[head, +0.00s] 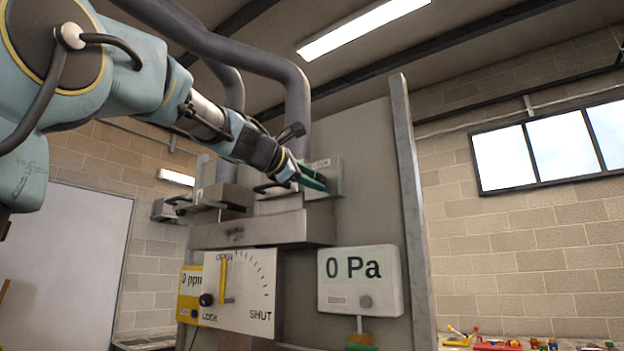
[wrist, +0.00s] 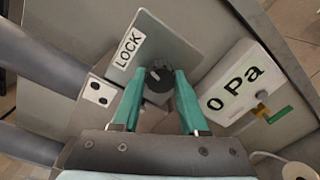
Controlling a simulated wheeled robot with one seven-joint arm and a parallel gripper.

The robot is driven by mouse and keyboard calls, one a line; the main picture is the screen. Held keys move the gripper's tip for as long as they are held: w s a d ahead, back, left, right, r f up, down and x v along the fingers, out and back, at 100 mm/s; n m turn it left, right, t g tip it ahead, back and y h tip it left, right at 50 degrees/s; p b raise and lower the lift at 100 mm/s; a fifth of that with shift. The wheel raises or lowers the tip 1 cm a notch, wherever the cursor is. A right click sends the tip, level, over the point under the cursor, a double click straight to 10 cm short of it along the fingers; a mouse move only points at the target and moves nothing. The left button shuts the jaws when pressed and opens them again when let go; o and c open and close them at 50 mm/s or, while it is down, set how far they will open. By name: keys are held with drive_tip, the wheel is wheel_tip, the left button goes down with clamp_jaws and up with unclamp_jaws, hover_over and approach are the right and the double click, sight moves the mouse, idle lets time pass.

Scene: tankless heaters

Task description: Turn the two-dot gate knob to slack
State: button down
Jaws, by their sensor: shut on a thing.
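In the wrist view a dark round knob (wrist: 158,77) with a pale mark on its face sits at the lower edge of a grey plate (wrist: 172,48). The plate carries a LOCK label (wrist: 130,48). A white tag with two dots (wrist: 98,91) is just left of the knob. My gripper (wrist: 158,82) has its teal fingers on either side of the knob, shut on it. In the head view my gripper (head: 312,180) reaches the plate (head: 336,177) at the upper part of the heater panel, and the knob is hidden there.
A white gauge reading 0 Pa (head: 360,281) hangs to the right below. A dial plate (head: 240,290) marked OPEN, LOCK and SHUT has a black knob (head: 206,300). Grey pipes (head: 297,95) rise behind my arm. A metal post (head: 411,210) stands right.

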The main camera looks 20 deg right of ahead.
drive_tip(key=shift+c, duration=2.2)
unclamp_jaws()
drive_tip(key=b+v, duration=0.3)
drive_tip(key=v, duration=0.8)
drive_tip(key=shift+d, duration=0.1)
